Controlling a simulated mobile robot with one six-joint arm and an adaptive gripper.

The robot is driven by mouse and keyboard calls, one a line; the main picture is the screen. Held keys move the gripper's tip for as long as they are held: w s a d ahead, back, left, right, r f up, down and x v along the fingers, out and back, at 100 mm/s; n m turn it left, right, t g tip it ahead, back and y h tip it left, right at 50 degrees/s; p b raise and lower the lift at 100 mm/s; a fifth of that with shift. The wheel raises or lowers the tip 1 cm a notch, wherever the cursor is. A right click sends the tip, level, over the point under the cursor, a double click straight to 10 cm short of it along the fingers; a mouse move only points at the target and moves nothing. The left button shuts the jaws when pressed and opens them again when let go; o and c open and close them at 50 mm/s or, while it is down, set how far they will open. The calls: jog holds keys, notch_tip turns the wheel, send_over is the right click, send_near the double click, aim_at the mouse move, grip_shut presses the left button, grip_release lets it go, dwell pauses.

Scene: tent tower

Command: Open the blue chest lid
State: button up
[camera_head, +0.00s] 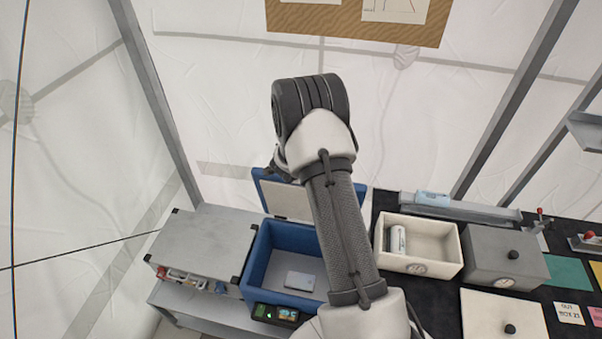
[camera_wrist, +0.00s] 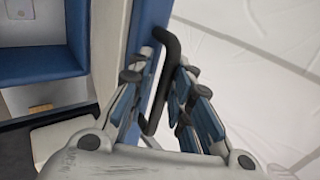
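The blue chest (camera_head: 257,258) stands open on a grey bench in the head view, with a pale blue item (camera_head: 300,281) inside. Its blue lid (camera_head: 263,188), with a pale inner face, stands raised at the back; my arm hides its right part. My gripper (camera_head: 281,170) is at the lid's upper edge, mostly hidden by my arm. In the wrist view, my gripper's fingers (camera_wrist: 166,66) are either side of the black lid handle (camera_wrist: 158,95). A gap shows between the handle and the right finger, so the gripper looks open around it. The lid's blue edge (camera_wrist: 151,16) is beside the handle.
A grey case (camera_head: 203,243) stands left of the chest. To the right, a white open bin (camera_head: 432,229) and a grey lidded box (camera_head: 505,257) sit on a black surface. Tent fabric and slanting grey poles rise close behind the lid.

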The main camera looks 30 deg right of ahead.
jog(key=v, duration=1.2)
jog(key=shift+d, duration=0.1)
jog(key=s+a+r+m+g+h+b, duration=0.1)
jog(key=s+a+r+m+b, duration=0.15)
jog(key=s+m+b, duration=0.8)
jog(key=s+a+r+m+b, duration=0.2)
jog(key=s+r+m+b, duration=0.25)
jog(key=m, duration=1.05)
jog(key=s+a+f+m+y+b, duration=0.3)
jog(key=s+a+f+m+b, duration=0.2)
jog(key=s+a+m, duration=0.3)
jog(key=s+a+f+m+y+b, duration=0.3)
jog(key=s+a+f+m+b, duration=0.2)
jog(key=m, duration=0.6)
jog(key=s+a+b, duration=0.2)
jog(key=s+a, duration=0.1)
jog(key=shift+a+f+y, duration=0.3)
